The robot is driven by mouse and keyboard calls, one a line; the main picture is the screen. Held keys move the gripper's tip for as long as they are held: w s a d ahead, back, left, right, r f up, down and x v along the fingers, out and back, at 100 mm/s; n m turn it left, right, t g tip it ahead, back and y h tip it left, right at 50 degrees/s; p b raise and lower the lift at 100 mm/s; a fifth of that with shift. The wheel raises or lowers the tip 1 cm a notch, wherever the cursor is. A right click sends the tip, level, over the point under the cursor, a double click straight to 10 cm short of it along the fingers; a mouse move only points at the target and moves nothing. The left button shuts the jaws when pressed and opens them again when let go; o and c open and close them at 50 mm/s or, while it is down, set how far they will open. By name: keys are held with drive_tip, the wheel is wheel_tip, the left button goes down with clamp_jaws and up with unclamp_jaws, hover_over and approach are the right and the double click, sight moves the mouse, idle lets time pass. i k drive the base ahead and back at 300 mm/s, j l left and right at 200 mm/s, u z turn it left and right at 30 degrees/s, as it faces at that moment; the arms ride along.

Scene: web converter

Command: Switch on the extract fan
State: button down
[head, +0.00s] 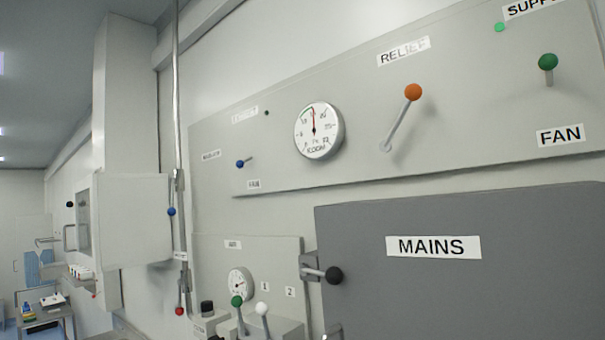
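The extract fan control is a lever with a blue knob (240,164) on the left end of the upper grey panel (470,100). The lever slants to the left, its knob a little lower than its root. A small FAN label (253,184) sits below it, and a blurred label, seemingly EXTRACT (244,115), sits above. A small dark lamp (267,113) beside that label looks unlit. Another small label (211,154) left of the knob is too small to read. My gripper is not in view.
On the same panel are a round ROOM gauge (318,130), an orange RELIEF lever (413,92) and a green supply-side knob (547,62) with a lit green lamp (500,27). Below, the dark MAINS door (460,280) and black-knobbed handle (333,275) stand forward. A white cabinet (130,220) protrudes left.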

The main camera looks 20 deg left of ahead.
sight(239, 164)
drive_tip(key=i+j, duration=0.2)
drive_tip(key=j, duration=0.15)
drive_tip(key=i+j+z, duration=0.15)
drive_tip(key=j, duration=0.15)
drive_tip(key=i+j, duration=0.2)
drive_tip(key=j, duration=0.15)
drive_tip(key=i+j+z, duration=0.1)
drive_tip(key=j, duration=0.25)
drive_tip(key=i+j+z, duration=0.1)
drive_tip(key=j, duration=0.25)
drive_tip(key=i+j, duration=0.25)
drive_tip(key=i+j+z, duration=0.1)
drive_tip(key=j, duration=0.4)
drive_tip(key=i+j, duration=0.2)
drive_tip(key=j, duration=0.15)
drive_tip(key=z, duration=0.05)
